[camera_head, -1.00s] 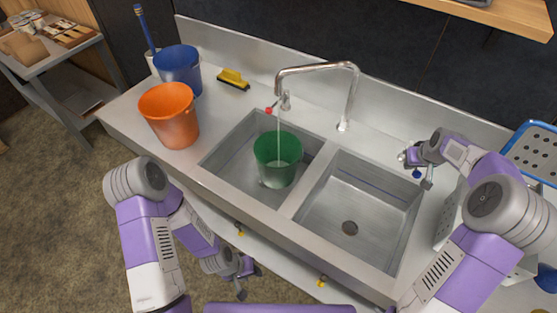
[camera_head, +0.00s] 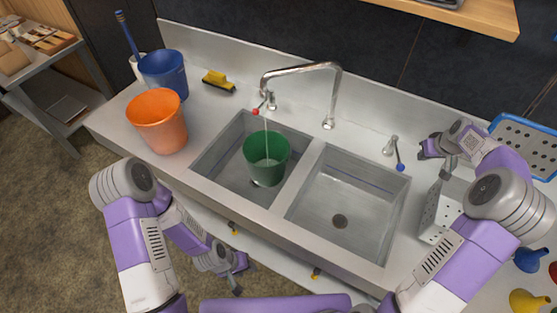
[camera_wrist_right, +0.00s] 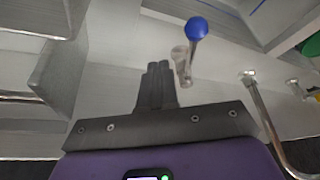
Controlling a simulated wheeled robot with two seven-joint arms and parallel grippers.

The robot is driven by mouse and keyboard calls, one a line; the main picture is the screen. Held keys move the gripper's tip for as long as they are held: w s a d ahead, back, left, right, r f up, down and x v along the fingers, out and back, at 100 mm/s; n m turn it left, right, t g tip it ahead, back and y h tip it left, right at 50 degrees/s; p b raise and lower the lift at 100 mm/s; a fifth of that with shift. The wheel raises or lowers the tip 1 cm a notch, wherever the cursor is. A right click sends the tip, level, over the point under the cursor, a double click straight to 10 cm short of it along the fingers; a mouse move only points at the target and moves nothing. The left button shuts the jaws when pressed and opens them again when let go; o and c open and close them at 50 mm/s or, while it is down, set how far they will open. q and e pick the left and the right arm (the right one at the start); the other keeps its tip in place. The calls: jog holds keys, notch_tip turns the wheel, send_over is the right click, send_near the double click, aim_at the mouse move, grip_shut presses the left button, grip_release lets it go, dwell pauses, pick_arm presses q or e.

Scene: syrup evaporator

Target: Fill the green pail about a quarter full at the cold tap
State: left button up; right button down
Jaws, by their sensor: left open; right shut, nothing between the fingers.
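The green pail (camera_head: 253,152) stands upright in the left sink basin under the spout of the tap (camera_head: 333,95). A thin pale stream of water (camera_head: 266,135) falls into it; the level is hard to tell. The blue-knobbed lever (camera_head: 401,167) is at the counter's right, and also shows in the right wrist view (camera_wrist_right: 196,28). The red-knobbed lever (camera_head: 256,111) is by the spout's end. My right gripper (camera_head: 424,151) is shut and empty, just right of the blue lever and apart from it. My left gripper (camera_head: 238,275) is open and empty, low before the sink's front.
The right basin (camera_head: 345,200) is empty. A perforated metal holder (camera_head: 440,212), a blue rack (camera_head: 525,140) and funnels (camera_head: 530,259) are at the right.

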notch_tip(320, 180, down, 6)
jog(key=b, duration=0.4)
jog(key=shift+d, duration=0.15)
dwell(5.7)
jog(key=shift+s+a+b, duration=0.15)
jog(key=shift+a+b, duration=0.45)
jog(key=shift+a, duration=0.6)
